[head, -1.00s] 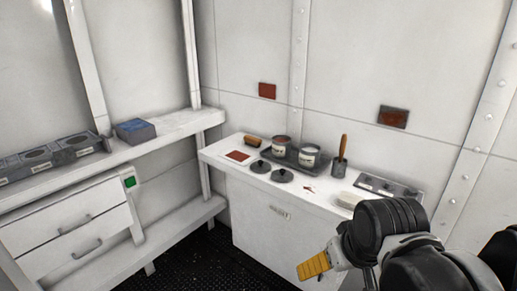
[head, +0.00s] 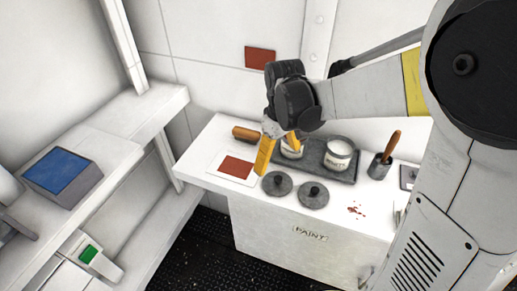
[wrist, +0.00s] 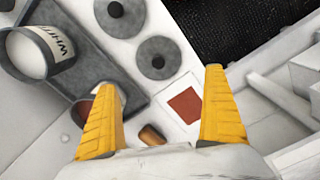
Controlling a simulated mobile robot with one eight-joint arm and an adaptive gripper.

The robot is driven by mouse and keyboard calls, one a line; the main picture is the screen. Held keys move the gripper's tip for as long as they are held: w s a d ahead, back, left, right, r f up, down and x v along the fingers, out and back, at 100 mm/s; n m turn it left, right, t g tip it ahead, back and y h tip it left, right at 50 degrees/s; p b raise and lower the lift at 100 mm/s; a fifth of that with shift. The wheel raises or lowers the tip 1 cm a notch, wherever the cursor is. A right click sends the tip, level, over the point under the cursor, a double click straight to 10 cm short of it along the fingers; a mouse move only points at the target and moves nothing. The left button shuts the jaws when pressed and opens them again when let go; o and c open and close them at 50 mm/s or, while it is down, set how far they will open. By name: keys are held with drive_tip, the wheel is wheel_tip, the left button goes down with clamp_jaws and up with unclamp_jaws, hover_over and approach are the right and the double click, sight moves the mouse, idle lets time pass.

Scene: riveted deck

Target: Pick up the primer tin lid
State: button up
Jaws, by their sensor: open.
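Two similar dark grey round lids with knobs lie on the white paint cabinet: a left lid (head: 277,184) and a right lid (head: 314,195). They also show in the wrist view, the left lid (wrist: 158,58) nearer the fingers than the right lid (wrist: 120,14). I see no label telling which is the primer lid. My gripper (head: 278,160) is open and empty above the cabinet's left part. In the wrist view its yellow fingers (wrist: 160,80) are spread apart, with the left lid beyond the gap. The reddish tin (wrist: 82,112) is partly hidden by a finger.
A tray (head: 345,172) behind the lids holds the reddish tin and an open white tin (head: 341,154). A red swatch card (head: 236,168), a brown roller or brush (head: 246,134) and a brush pot (head: 381,165) are nearby. A shelf (head: 130,125) stands at left.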

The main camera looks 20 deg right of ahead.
sight(278, 178)
drive_tip(key=f, duration=0.1)
drive_tip(key=f+b, duration=0.1)
drive_tip(key=f, duration=0.2)
drive_tip(key=shift+s+d+f+b, duration=0.15)
drive_tip(key=shift+s+d+b, duration=0.05)
drive_tip(key=shift+s+b, duration=0.15)
wheel_tip(278, 178, down, 6)
drive_tip(key=b, duration=0.3)
drive_tip(key=shift+w, duration=0.15)
drive_tip(key=c, duration=1.1)
